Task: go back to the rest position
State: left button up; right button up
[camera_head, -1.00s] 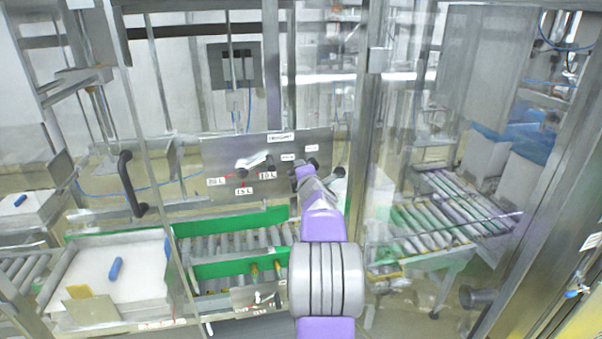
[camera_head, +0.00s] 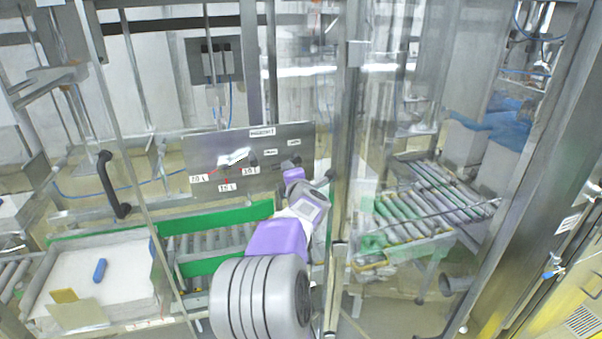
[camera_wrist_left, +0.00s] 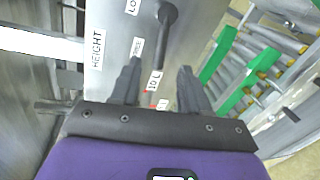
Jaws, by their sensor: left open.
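My left arm, purple and grey, rises from the bottom centre of the head view. Its left gripper (camera_head: 291,170) is in front of the right part of a metal control panel (camera_head: 205,150), its fingers hard to make out. In the left wrist view the two dark fingers (camera_wrist_left: 160,82) are spread apart with nothing held between them. In the head view a light selector handle (camera_head: 235,156) sits on the panel among volume labels. My right gripper is in neither view.
A roller conveyor with green side rails (camera_head: 215,220) runs below the panel. A white-lined box (camera_head: 125,270) with a blue object (camera_head: 100,270) stands at left. A black door handle (camera_head: 113,185) and a metal frame post (camera_head: 345,180) are close by. Another conveyor (camera_head: 410,215) lies at right.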

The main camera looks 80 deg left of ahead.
pick_arm(q)
jog(key=shift+a, duration=0.1)
jog(key=a+f+b, duration=0.1)
jog(key=a, duration=0.6)
jog(key=shift+s+f, duration=0.15)
jog(key=shift+f, duration=0.15)
jog(key=shift+a, duration=0.1)
